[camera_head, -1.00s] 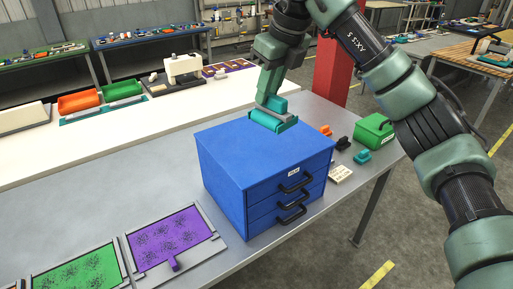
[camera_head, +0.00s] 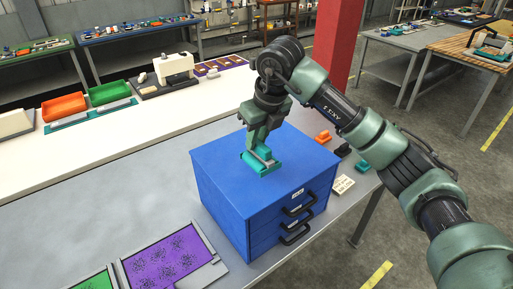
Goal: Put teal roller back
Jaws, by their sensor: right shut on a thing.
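The teal roller (camera_head: 259,166), teal with a grey part, is in the jaws of my right gripper (camera_head: 258,147). It shows against the top of the blue drawer cabinet (camera_head: 222,160), near its middle. I cannot tell whether it touches the top. My right gripper points down and is shut on the roller; the fingers partly hide it. My left gripper is not in view.
An orange piece (camera_head: 323,137), a black piece (camera_head: 342,150), a teal piece (camera_head: 363,166) and a cream label card (camera_head: 343,184) lie right of the cabinet. A purple screen frame (camera_head: 165,257) lies at front left.

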